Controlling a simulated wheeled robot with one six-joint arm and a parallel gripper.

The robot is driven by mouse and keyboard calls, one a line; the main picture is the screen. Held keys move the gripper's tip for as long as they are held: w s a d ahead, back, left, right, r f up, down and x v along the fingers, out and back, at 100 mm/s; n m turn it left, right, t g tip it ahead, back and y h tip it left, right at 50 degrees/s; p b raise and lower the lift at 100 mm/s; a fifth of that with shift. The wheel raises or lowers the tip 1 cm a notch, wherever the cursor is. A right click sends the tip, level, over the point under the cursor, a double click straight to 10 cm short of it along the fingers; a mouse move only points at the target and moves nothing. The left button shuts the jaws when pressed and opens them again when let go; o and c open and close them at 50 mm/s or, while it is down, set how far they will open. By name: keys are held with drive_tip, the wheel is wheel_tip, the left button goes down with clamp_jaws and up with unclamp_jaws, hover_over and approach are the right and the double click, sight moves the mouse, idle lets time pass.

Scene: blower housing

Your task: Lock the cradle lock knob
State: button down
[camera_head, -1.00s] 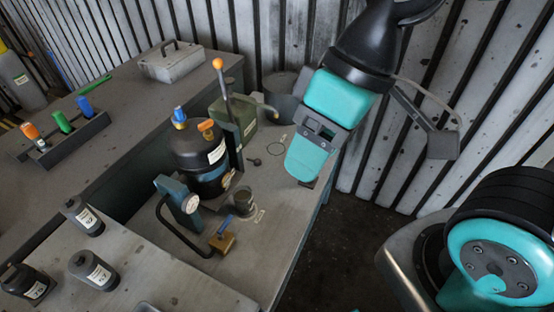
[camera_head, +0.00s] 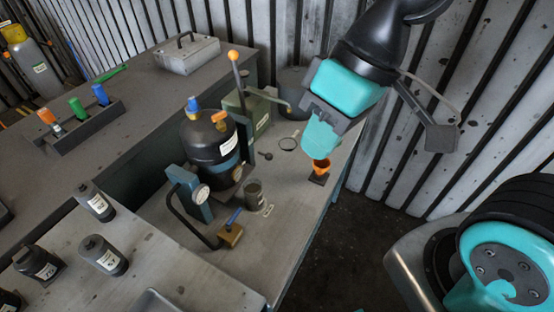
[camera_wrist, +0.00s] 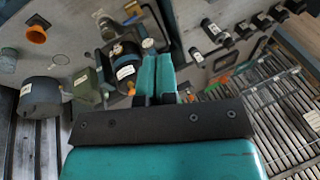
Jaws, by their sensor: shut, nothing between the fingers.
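My gripper (camera_head: 320,148) is in the head view with its teal fingers together and empty, above the right part of the bench. In the wrist view the closed fingers (camera_wrist: 158,60) point toward the black tank (camera_wrist: 124,56). In the head view the black tank (camera_head: 207,146) stands upright left of my gripper, with a blue knob (camera_head: 193,104) and an orange knob (camera_head: 219,117) at its top. An orange cup-shaped piece (camera_head: 321,166) on a small dark base is just below my fingertips in that view. I cannot tell which piece is the cradle lock knob.
A lever with an orange ball (camera_head: 233,55) rises behind the tank. A gauge post (camera_head: 194,192), brass block (camera_head: 230,236), green box (camera_head: 258,112) and grey pot (camera_head: 293,88) are nearby. Dark bottles (camera_head: 104,254) stand at left. The bench's front right is clear.

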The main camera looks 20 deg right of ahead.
sight(265, 155)
drive_tip(key=w+d+f+m+t+y+b, duration=0.3)
drive_tip(key=w+f+m+b, duration=0.4)
drive_tip(key=w+f, duration=0.9)
drive_tip(key=w+d+f+m+t+b, duration=0.1)
drive_tip(key=w+d+f+m+b, duration=0.2)
drive_tip(key=w+d+f, duration=0.2)
drive_tip(key=w+d+f+m+t+y+b, duration=0.1)
drive_tip(key=w+d+f+m+b, duration=0.3)
drive_tip(key=d+f, duration=0.4)
wheel_tip(265, 155, down, 6)
drive_tip(key=shift+w+d+r+t, duration=0.1)
drive_tip(key=shift+w+d+t, duration=0.3)
drive_tip(key=shift+t, duration=0.3)
drive_tip(key=w+a+r+p+x, duration=0.1)
drive_tip(key=r+x, duration=0.1)
drive_tip(key=x, duration=1)
drive_tip(key=shift+w+a, duration=0.2)
drive_tip(key=shift+a, duration=0.35)
